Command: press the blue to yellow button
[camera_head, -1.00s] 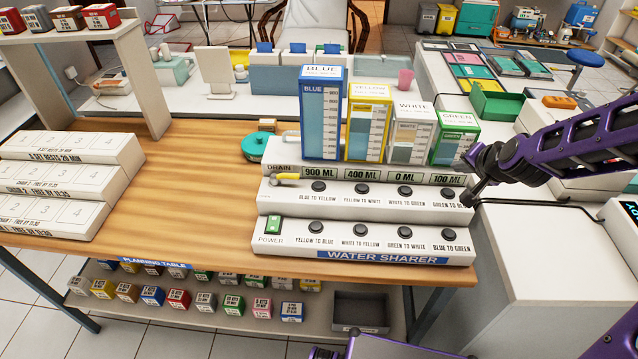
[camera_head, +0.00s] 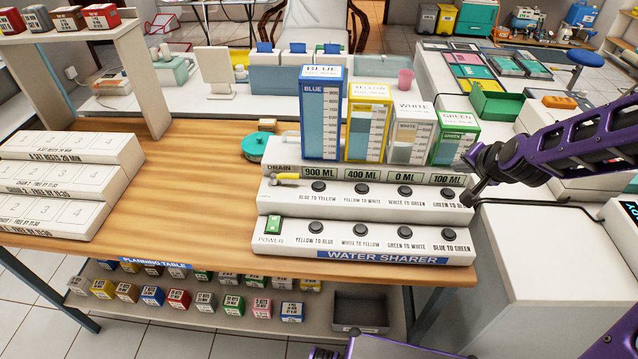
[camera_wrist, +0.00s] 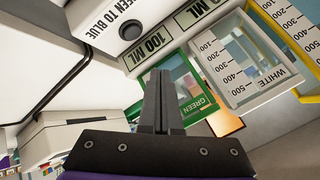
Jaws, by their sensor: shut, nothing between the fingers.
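The water sharer (camera_head: 385,254) stands on the front right of the wooden table. Its blue to yellow button (camera_head: 318,186) is a dark round knob at the left end of the upper row, above its label. My gripper (camera_head: 468,182) is at the right end of that row, by the green to blue button, well away from the blue to yellow one. In the wrist view my gripper (camera_wrist: 158,78) is shut and empty, its fingers overlapping the green tank (camera_wrist: 186,92) in the picture. The green to blue button (camera_wrist: 130,27) also shows there; contact cannot be told.
The blue tank (camera_head: 321,110), yellow tank (camera_head: 368,120) and white tank (camera_head: 410,132) stand behind the buttons. Displays read 900, 400, 0 and 100 ML. A yellow-handled drain tap (camera_head: 286,177) sits at the left.

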